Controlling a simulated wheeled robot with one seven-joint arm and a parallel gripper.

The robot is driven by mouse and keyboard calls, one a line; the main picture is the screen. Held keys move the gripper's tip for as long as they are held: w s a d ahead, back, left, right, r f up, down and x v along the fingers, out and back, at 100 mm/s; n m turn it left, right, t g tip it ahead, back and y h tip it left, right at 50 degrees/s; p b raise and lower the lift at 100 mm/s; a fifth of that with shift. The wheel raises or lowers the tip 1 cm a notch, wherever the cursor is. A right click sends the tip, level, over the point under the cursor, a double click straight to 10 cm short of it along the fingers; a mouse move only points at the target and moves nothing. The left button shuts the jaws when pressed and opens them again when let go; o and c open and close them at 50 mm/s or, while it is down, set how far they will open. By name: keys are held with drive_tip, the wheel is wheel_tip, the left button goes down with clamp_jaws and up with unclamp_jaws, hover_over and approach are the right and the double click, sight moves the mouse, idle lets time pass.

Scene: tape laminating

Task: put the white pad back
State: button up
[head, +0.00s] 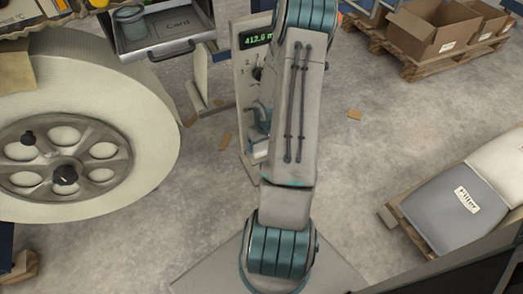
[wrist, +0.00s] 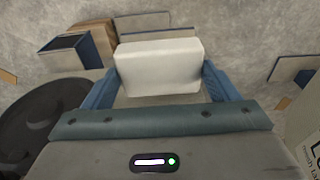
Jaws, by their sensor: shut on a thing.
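The white pad (wrist: 158,66) is a pale block with rounded edges, seen at the upper middle of the wrist view. My gripper (wrist: 160,78) has its two blue fingers on either side of the pad and is shut on it. The pad lies level across the fingers. Grey floor shows beyond it. In the head view my arm comes down the middle of the picture and covers much of what is behind it. I cannot make out the pad clearly there. No empty place for the pad can be told for sure in either view.
A big cream roll (head: 150,120) stands left, below an open drawer (head: 165,35). A panel with a green readout (head: 258,40) is behind my arm. A filler sack (head: 455,205) and cardboard boxes (head: 432,30) lie right. Floor between is mostly clear, with small scraps.

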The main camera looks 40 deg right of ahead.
drive_tip(key=shift+w+d+f, duration=0.3)
drive_tip(key=shift+w+f, duration=0.25)
drive_tip(key=shift+w, duration=0.2)
wheel_tip(320, 180, down, 4)
drive_tip(key=b, duration=0.2)
drive_tip(key=shift+b, duration=0.35)
drive_tip(key=o, duration=0.8)
drive_tip(key=shift+r, duration=0.15)
